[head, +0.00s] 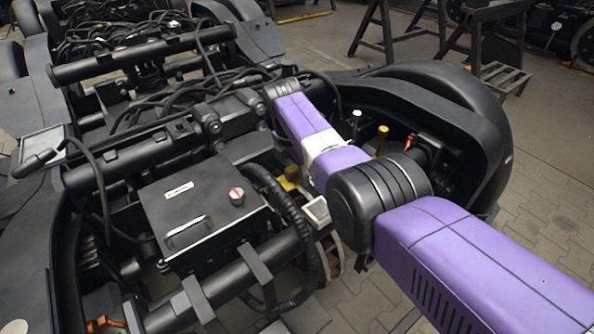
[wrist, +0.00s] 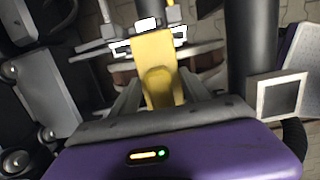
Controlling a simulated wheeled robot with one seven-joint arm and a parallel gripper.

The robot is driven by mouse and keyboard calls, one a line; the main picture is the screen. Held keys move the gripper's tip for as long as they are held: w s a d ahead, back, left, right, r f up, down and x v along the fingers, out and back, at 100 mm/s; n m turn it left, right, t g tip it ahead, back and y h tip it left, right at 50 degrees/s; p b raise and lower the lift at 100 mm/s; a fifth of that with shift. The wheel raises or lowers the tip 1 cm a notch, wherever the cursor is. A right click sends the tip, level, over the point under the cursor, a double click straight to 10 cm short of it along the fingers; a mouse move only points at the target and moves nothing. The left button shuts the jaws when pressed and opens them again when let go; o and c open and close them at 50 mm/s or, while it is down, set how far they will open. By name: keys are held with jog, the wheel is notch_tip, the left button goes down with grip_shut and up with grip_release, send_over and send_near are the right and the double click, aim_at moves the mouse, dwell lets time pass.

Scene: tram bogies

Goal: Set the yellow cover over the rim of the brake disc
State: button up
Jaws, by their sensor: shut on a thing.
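The yellow cover (wrist: 152,60) is between the fingers of my gripper (wrist: 149,43) in the wrist view, and the gripper is shut on it. In the head view only a small yellow part of the cover (head: 291,174) shows beside my arm. A brownish, curved edge that looks like the brake disc (wrist: 122,78) passes behind the cover in the wrist view. It also shows low beside the black hose in the head view (head: 331,256). I cannot tell whether the cover touches the rim. My arm hides most of the gripper in the head view.
A thick ribbed hose (head: 300,225) and dark pipes run close by. A small white-framed block (head: 316,211) sits near the disc. A black wheel guard (head: 440,100) is at the right.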

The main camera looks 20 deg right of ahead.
aim_at(298, 194)
jog(key=shift+f+b, duration=3.1)
jog(key=shift+f, duration=0.35)
jog(key=o, duration=1.6)
jog(key=shift+c, duration=0.2)
